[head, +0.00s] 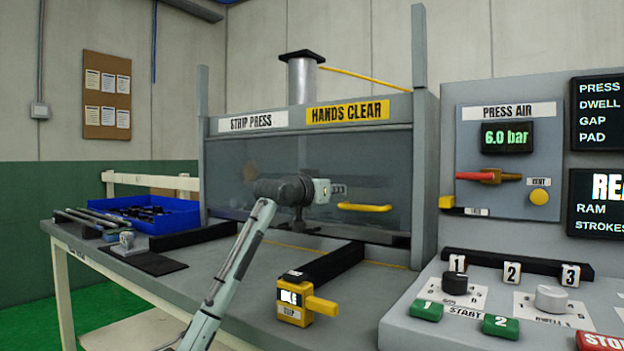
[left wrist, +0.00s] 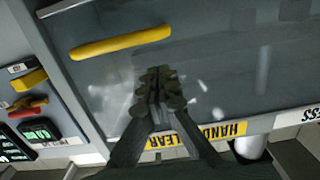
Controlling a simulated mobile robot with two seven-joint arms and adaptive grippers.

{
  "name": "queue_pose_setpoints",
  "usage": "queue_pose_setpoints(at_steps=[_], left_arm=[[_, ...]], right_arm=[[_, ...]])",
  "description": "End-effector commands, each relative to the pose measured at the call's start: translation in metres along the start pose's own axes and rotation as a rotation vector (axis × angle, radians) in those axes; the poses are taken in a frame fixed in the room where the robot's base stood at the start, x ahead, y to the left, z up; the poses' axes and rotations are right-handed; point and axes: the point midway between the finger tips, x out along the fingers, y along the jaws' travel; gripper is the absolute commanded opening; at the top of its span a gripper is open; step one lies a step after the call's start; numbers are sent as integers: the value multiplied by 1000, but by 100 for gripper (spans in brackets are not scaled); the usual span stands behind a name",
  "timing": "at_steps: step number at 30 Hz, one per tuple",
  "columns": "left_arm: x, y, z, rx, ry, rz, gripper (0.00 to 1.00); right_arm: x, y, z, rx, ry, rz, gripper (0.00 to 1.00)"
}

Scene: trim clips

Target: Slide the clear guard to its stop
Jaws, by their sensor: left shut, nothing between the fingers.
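The clear guard (head: 382,165) is a tinted see-through panel across the front of the strip press, below its header. A yellow bar handle (head: 364,207) sits low on its right side. The guard (left wrist: 225,70) and the handle (left wrist: 120,42) also show in the left wrist view. My left gripper (head: 338,188) is in front of the guard, just above and left of the handle. It is shut and empty, with its fingertips (left wrist: 160,82) apart from the handle. I cannot tell whether the fingers touch the panel. My right gripper is not in view.
A control panel (head: 450,275) with buttons and knobs stands at the right. A yellow stop block (head: 293,302) on a black bar sits on the bench in front of the press. A blue tray (head: 175,218) of dark parts is at the left.

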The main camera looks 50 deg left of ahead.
Motion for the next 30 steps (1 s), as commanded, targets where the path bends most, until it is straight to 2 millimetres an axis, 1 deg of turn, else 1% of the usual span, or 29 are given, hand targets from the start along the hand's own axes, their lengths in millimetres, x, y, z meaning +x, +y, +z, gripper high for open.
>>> queue_pose_setpoints(at_steps=[1,4,5,7,15,19,24,30], left_arm=[[1,0,-8,0,0,0,0],[2,1,-14,0,2,1,0],[0,1,-12,1,2,0,0],[-13,1,-8,4,3,0,0],[-61,1,-8,2,3,1,0],[-82,1,-9,2,4,0,0],[-96,2,-10,0,3,1,0],[-98,1,-11,0,2,1,0]], right_arm=[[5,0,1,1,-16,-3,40],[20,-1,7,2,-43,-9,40],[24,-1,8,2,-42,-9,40],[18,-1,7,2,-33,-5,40],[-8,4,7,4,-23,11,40],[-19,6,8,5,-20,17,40],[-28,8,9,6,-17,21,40],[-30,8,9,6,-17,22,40]])
